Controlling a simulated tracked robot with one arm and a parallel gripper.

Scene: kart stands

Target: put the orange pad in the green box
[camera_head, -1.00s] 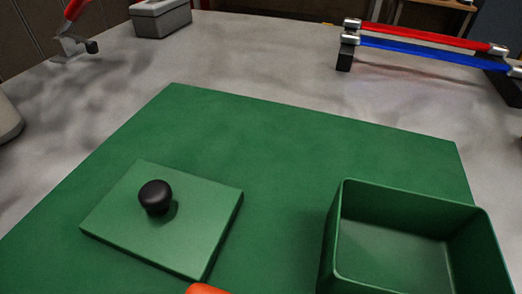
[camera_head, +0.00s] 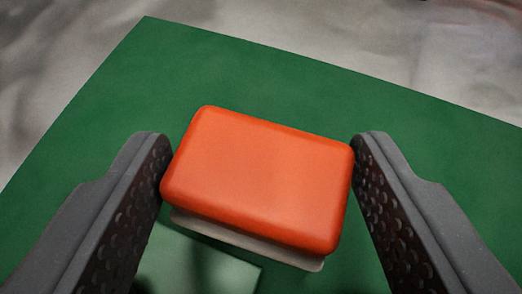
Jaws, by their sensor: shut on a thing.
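The orange pad (camera_head: 262,178) is a rounded block with a pale grey layer under it. It is in the middle of the view, between the two dark grey fingers of my gripper (camera_head: 260,165). My gripper is shut on the pad at its left and right ends. A small part of the green lid (camera_head: 205,262) shows below the pad, mostly hidden behind it. The green box is not in view now.
The green mat (camera_head: 275,95) spreads under the pad, and its far part is clear. The grey table top (camera_head: 50,70) shows beyond the mat's left and far edges, with nothing standing close by.

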